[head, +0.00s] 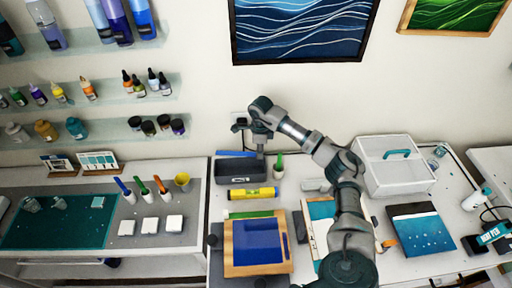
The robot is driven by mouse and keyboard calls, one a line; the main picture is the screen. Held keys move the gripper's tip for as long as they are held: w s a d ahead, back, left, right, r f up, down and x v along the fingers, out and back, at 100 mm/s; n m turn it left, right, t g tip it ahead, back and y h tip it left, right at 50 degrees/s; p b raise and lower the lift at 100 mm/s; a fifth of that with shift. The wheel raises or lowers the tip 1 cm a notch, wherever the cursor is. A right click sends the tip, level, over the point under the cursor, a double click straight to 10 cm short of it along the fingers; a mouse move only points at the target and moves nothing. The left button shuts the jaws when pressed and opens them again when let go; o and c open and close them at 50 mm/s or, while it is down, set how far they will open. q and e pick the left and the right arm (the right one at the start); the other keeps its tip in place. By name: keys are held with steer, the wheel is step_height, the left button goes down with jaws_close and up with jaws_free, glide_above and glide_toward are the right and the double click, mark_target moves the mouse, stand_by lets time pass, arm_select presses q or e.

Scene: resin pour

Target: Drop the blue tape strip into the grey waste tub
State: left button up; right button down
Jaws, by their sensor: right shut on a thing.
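My right gripper (260,152) points down at the back right of the grey waste tub (240,181), at about the height of its rim. It is shut on a blue tape strip (235,153), which reaches left from the fingers along the tub's back edge. The fingertips are small and partly hidden, and I cannot tell whether the strip touches the rim. My left gripper is not in view.
A yellow level (252,193) lies in front of the tub. A wooden frame with a blue panel (257,242) is nearer, with another narrow blue strip (285,244) at its right. A green-handled tool (279,166) stands right of the tub. A white box (396,177) stands further right.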

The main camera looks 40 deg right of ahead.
steer(key=f+b, duration=0.1)
steer(key=a+f+b, duration=0.1)
steer(key=f, duration=0.1)
steer(key=shift+s+a+f, duration=0.1)
steer(key=shift+s, duration=0.05)
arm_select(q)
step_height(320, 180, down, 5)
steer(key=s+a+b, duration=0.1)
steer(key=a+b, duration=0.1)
arm_select(e)
step_height(320, 180, down, 3)
steer(key=shift+a+f, duration=0.1)
steer(key=shift+f, duration=0.05)
steer(key=f+b, duration=0.2)
steer(key=f, duration=0.1)
steer(key=shift+d+f, duration=0.25)
steer(key=shift+d, duration=0.15)
steer(key=shift+f+b, duration=0.5)
steer(key=shift+f, duration=0.35)
steer(key=shift+a+f, duration=0.25)
steer(key=shift+a, duration=0.1)
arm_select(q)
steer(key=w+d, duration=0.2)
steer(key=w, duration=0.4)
arm_select(e)
steer(key=shift+d, duration=0.15)
